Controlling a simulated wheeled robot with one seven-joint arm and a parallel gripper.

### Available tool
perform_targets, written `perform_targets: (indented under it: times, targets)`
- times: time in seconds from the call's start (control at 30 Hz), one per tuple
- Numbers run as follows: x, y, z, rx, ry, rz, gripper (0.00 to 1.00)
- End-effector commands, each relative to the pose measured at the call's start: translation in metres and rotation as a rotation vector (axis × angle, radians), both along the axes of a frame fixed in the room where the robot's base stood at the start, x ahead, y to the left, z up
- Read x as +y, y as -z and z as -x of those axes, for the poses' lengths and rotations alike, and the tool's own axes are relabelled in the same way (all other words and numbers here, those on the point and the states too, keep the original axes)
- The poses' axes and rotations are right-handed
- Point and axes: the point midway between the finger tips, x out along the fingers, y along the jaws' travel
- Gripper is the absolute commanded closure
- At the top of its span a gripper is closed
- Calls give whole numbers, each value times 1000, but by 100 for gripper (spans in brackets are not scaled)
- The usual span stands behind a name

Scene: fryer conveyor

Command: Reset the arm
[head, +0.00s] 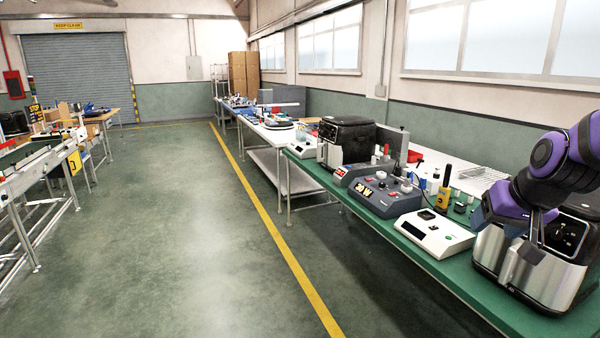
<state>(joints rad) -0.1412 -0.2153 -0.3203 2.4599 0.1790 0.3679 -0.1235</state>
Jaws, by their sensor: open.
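My arm (560,155) is purple and dark grey and reaches in from the right edge, bent downward. My gripper (530,238) hangs at its end, open, in front of a black and silver air fryer (555,250) on the green bench. From this view I cannot tell whether the fingers touch the fryer. Nothing shows between the fingers. The arm hides part of the fryer's top and left side.
The green bench (440,268) carries a white scale-like device (433,233), a grey control box (382,196), a yellow handheld tool (443,198) and another black fryer (346,138). A conveyor (35,165) stands at left. The floor (180,240) between is clear.

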Motion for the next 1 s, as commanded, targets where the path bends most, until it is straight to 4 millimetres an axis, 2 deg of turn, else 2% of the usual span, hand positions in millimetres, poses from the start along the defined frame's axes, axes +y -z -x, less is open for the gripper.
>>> perform_targets:
  times: [0.03, 0.1, 0.3, 0.5, 0.6, 0.8, 1.0]
  targets:
    - [7, -12, 13, -5, -22, -7, 40]
    - [16, -25, 30, 2, -53, -10, 40]
    - [39, -56, 83, 22, -127, 14, 40]
    - [53, -76, 137, 46, -169, 73, 40]
    - [58, -80, 157, 57, -178, 104, 40]
    - [61, -83, 176, 71, -181, 135, 40]
    - [61, -83, 177, 74, -181, 137, 40]
